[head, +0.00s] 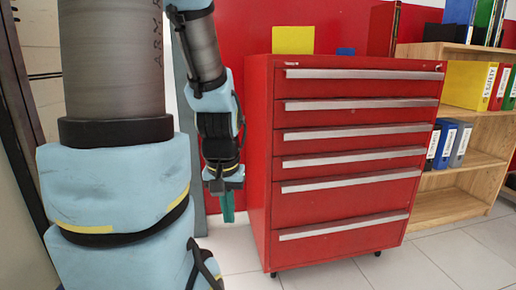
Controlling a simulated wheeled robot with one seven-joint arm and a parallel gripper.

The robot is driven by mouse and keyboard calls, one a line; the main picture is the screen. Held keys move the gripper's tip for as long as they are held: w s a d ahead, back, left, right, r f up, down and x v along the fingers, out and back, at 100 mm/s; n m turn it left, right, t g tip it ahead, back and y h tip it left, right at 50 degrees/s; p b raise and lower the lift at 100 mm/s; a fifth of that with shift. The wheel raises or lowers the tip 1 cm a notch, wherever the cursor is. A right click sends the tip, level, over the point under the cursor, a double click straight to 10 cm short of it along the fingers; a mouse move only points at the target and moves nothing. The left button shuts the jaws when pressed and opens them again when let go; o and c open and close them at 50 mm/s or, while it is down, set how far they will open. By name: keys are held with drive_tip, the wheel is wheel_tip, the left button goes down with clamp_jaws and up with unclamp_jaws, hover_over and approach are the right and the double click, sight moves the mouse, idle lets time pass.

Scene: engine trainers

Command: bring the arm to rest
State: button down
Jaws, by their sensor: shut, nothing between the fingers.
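My arm, light blue and grey, fills the left part of the head view. Its far part hangs down, and my gripper (227,207) is at the lower end, pointing at the floor. The teal fingers are together with nothing seen between them. The gripper is just left of the red tool cabinet and appears apart from it, though the depth gap is hard to judge.
The red tool cabinet (345,209) has several shut drawers and stands on casters. A yellow block (293,40) and a blue block (346,51) are on top. A wooden shelf (450,207) with binders stands right. Tiled floor (330,276) is clear in front.

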wheel_tip(320, 180, up, 31)
drive_tip(key=p, duration=2.9)
drive_tip(key=shift+p, duration=0.3)
